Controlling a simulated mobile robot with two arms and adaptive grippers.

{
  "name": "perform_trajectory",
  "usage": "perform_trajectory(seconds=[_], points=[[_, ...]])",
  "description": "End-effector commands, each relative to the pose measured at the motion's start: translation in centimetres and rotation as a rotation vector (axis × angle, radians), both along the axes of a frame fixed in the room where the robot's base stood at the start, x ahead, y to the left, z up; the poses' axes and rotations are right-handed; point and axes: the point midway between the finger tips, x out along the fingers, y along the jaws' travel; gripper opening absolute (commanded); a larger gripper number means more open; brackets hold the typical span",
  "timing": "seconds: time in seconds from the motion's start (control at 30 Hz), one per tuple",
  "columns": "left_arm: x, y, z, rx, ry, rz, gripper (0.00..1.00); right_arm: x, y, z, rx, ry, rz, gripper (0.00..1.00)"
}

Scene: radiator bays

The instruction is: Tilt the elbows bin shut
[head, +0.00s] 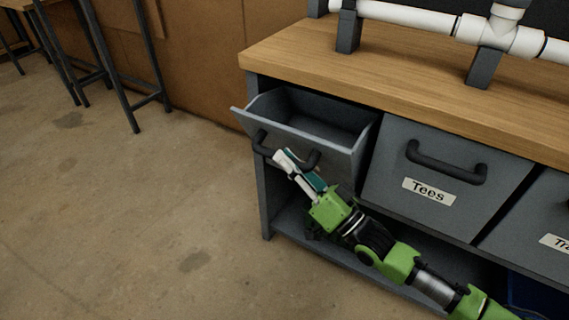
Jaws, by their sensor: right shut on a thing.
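A grey bin (338,147) at the left end of the bench is tilted out, its top open and its inside looking empty. Its label is hidden behind my gripper, so I cannot read whether it says elbows. A dark curved handle (259,143) is on its front. My right gripper (284,160) is at this handle, shut on it, with the green arm reaching up from the lower right. My left gripper is not in view.
The bin labelled Tees (445,168) beside it is shut, and another labelled bin (540,225) is at the right edge. White pipes (420,17) lie on grey supports over the wooden bench top (330,62). The floor (130,220) at left is clear. Stools (105,70) stand farther back.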

Motion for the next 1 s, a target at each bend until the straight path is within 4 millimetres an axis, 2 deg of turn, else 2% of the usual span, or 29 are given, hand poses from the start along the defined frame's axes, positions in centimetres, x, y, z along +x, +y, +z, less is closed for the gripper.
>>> perform_trajectory(seconds=[0.03, 0.33, 0.4, 0.63, 0.8, 1.0], points=[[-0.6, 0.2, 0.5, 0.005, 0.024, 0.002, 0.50, 0.3, -0.3, 0.7, 0.010, 0.012, -0.002, 0.00], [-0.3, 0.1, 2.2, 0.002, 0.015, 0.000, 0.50, 2.1, -1.6, 2.2, 0.075, 0.103, -0.002, 0.00], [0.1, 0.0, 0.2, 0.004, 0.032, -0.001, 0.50, 2.7, -2.0, 2.7, 0.094, 0.128, -0.002, 0.00], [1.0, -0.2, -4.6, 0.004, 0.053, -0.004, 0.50, 4.7, -3.4, 3.8, 0.161, 0.219, -0.002, 0.00], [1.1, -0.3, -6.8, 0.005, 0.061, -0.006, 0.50, 6.0, -4.4, 4.3, 0.205, 0.281, -0.002, 0.00], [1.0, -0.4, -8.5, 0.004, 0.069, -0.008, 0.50, 7.3, -5.3, 4.6, 0.244, 0.336, -0.002, 0.00]])
